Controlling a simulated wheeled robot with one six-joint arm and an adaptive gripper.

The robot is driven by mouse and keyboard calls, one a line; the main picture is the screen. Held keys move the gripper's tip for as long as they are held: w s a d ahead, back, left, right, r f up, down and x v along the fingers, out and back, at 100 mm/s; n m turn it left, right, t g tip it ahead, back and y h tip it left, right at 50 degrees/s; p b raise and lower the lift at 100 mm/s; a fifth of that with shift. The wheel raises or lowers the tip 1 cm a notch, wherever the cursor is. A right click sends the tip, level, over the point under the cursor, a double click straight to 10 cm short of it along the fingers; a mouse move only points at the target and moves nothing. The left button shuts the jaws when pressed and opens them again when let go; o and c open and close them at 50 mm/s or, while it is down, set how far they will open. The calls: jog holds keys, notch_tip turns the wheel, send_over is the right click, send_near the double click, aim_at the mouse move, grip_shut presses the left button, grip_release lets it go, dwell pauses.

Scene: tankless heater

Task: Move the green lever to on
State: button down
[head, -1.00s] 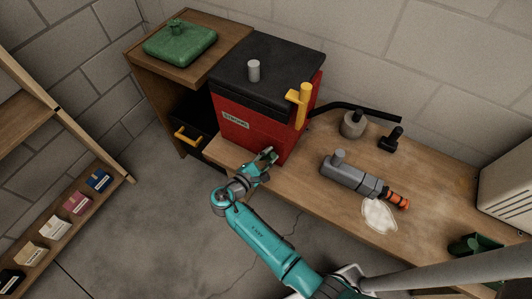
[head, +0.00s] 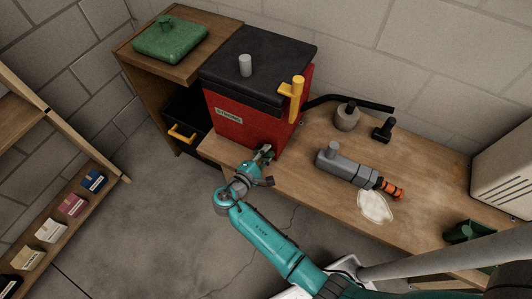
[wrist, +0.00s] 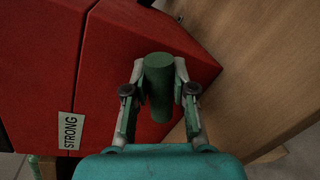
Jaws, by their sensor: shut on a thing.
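The green lever (wrist: 159,85) shows in the wrist view as a green cylinder sticking out from the red face of the heater (wrist: 110,95). My gripper (wrist: 159,92) has one finger on each side of it and is shut on it. In the head view my gripper (head: 266,153) is at the lower front of the red heater (head: 240,127), near its right corner. There the lever is too small and covered to make out clearly. The heater has a black top with a grey knob and a label, "STRONG" in the wrist view.
A yellow handle (head: 297,88) stands on the heater's right side. A grey tool with an orange end (head: 345,167) and a white patch (head: 374,206) lie on the wooden bench (head: 420,185). A green container (head: 170,40) sits on the cabinet at left. Floor in front is clear.

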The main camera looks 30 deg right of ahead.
jog(key=c, duration=0.9)
grip_release()
jog(key=shift+a, duration=0.1)
jog(key=v, duration=1.1)
jog(key=shift+s+a, duration=0.25)
jog(key=shift+a, duration=0.1)
